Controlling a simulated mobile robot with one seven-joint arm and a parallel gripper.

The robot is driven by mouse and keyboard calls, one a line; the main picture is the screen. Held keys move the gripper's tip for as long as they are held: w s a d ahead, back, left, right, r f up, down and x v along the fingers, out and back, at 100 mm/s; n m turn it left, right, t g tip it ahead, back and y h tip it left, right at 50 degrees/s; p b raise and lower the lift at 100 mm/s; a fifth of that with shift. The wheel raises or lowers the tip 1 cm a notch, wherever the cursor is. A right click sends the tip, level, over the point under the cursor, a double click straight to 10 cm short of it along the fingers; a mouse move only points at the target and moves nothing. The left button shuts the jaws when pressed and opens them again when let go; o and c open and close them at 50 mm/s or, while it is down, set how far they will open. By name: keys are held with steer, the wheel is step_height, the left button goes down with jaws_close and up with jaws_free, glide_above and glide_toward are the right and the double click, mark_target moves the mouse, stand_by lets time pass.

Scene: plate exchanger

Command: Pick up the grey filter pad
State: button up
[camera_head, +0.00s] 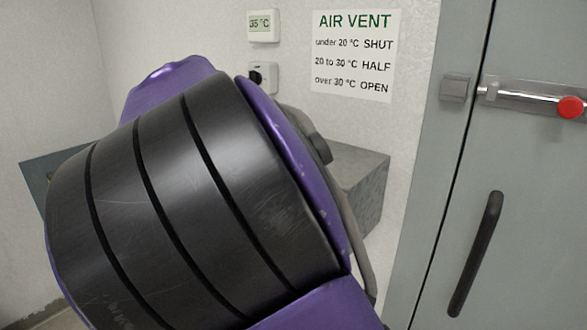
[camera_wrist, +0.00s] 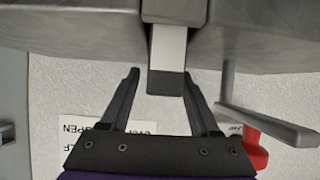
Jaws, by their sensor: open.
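I cannot make out a grey filter pad in either view. My gripper (camera_wrist: 161,76) is open in the wrist view, with its two black fingers apart.
A grey box (camera_head: 365,185) stands partly hidden behind my arm. An AIR VENT sign (camera_head: 355,55) and a display reading 35 °C (camera_head: 263,26) are on the wall. At right, a grey door (camera_head: 540,210) has a black handle (camera_head: 475,254) and a red-knobbed latch (camera_head: 569,107).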

steer(key=shift+w+d+f, duration=0.2)
steer(key=shift+w, duration=0.05)
jaws_close()
stand_by(1.3)
